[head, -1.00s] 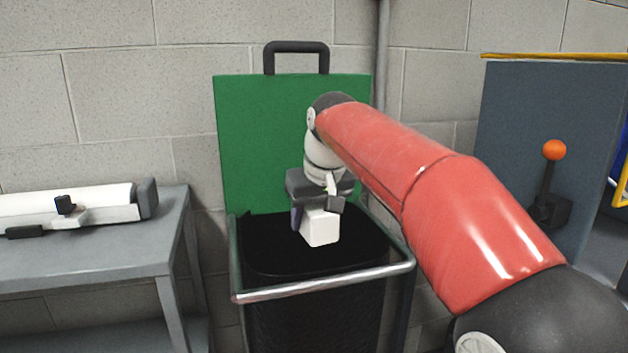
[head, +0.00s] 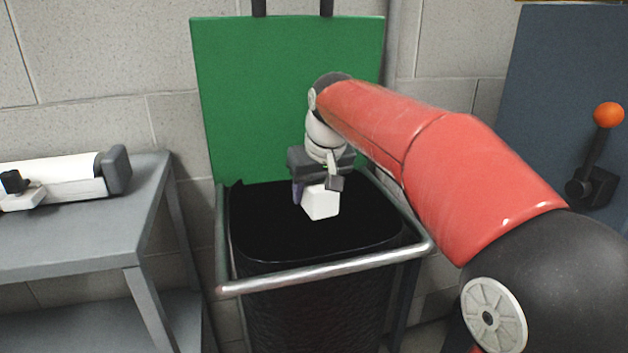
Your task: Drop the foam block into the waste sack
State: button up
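The white foam block (head: 320,204) is held between the fingers of my gripper (head: 318,186). My gripper points down and is shut on the block. The block appears over the dark mouth of the black waste sack (head: 315,312), inside the frame's outline; its exact height above the opening is hard to tell. The sack hangs in a metal frame with a silver front rail (head: 330,272), and a green panel (head: 260,90) stands upright behind it. The inside of the sack is too dark to see into.
A grey table (head: 75,225) stands at left with a white device (head: 60,177) on it. A dark blue-grey panel (head: 555,80) with an orange-knobbed lever (head: 608,115) is at right. A block wall is close behind the sack.

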aim_at(321, 184)
jog(key=shift+f, duration=0.2)
jog(key=o, duration=1)
jog(key=shift+r, duration=0.1)
jog(key=p+v, duration=0.1)
jog(key=v, duration=0.6)
jog(key=shift+s+r, duration=0.15)
jog(key=shift+r, duration=0.15)
jog(key=shift+s, duration=0.1)
